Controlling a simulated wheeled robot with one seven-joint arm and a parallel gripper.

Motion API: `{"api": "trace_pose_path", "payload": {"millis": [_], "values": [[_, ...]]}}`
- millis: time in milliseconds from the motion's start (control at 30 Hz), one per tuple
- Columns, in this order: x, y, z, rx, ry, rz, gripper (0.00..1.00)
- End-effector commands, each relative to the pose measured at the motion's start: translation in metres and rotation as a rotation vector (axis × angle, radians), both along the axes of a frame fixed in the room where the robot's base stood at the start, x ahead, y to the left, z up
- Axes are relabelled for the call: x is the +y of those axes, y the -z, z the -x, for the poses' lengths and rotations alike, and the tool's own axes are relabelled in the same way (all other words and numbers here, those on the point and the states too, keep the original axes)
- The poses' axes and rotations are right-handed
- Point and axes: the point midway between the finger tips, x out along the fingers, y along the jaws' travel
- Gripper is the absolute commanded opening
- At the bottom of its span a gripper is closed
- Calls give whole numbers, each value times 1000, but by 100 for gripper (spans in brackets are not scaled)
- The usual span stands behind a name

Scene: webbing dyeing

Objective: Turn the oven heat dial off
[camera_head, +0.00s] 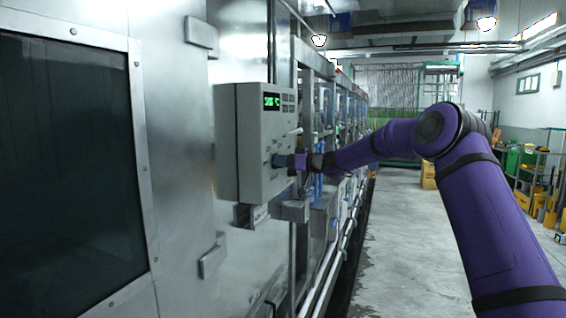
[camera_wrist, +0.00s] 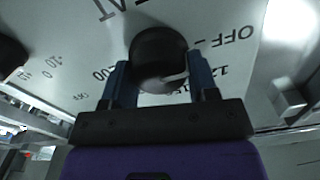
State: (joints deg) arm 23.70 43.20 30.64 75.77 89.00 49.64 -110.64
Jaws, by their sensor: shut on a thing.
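The oven control box (camera_head: 262,140) is a pale grey panel on the oven's steel front, with a lit green display (camera_head: 271,101). The heat dial (camera_wrist: 158,55) is a dark round knob in the wrist view, with the letters "AT", the word "OFF" and numbers printed around it. My gripper (camera_wrist: 160,80) is shut on the dial, with one blue finger on each side of it. In the head view my gripper (camera_head: 280,161) reaches the lower part of the panel and hides the dial. The dial's pointer cannot be made out clearly.
Another dark knob (camera_wrist: 10,52) sits at the left in the wrist view. A metal block (camera_wrist: 290,98) stands out at the right. The oven's dark window (camera_head: 65,165) is at the left of the head view. Open concrete floor (camera_head: 395,235) lies right of the machines.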

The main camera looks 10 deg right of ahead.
Motion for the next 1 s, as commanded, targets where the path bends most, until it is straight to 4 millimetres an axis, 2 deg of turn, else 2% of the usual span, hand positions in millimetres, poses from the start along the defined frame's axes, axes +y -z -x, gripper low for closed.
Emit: {"api": "trace_pose_path", "payload": {"millis": [200,233,333,600,733,1000], "values": [[-1,3,0,3,0,3,30],[-1,3,0,3,0,3,56],[-1,2,0,3,0,3,79],[-1,1,0,2,1,1,79],[-7,1,4,2,2,1,79],[-45,0,31,1,3,2,79]]}}
